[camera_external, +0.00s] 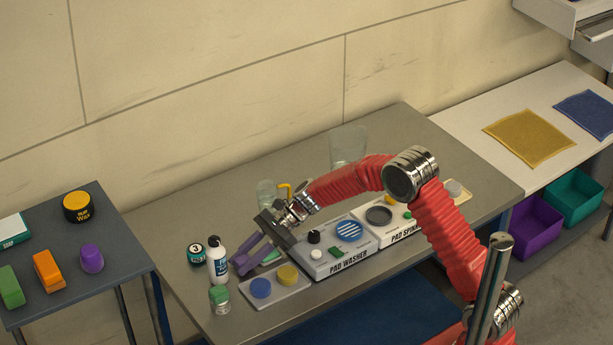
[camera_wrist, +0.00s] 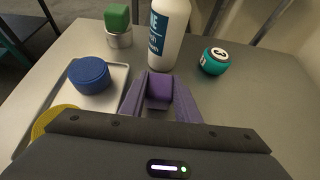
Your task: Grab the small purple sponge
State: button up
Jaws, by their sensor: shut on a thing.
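A small purple sponge (camera_wrist: 159,91) shows as a purple block between the two purple fingers of my gripper (camera_wrist: 160,84) in the wrist view. My gripper is shut on it. In the external view my gripper (camera_external: 244,263) reaches down over the grey table, beside the white bottle and behind the pad tray; there the sponge cannot be told apart from the purple fingers. Whether the sponge touches the table is not clear.
A tray (camera_external: 297,291) holds blue and yellow pads. The pad washer (camera_external: 329,252) stands to the right. A rounded purple object (camera_external: 92,259) sits on the left table.

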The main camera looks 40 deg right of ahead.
aim_at(243, 259)
jog(key=shift+r, duration=0.1)
notch_tip(243, 259, up, 10)
jog(key=shift+f, duration=0.1)
dwell(0.3)
dwell(0.4)
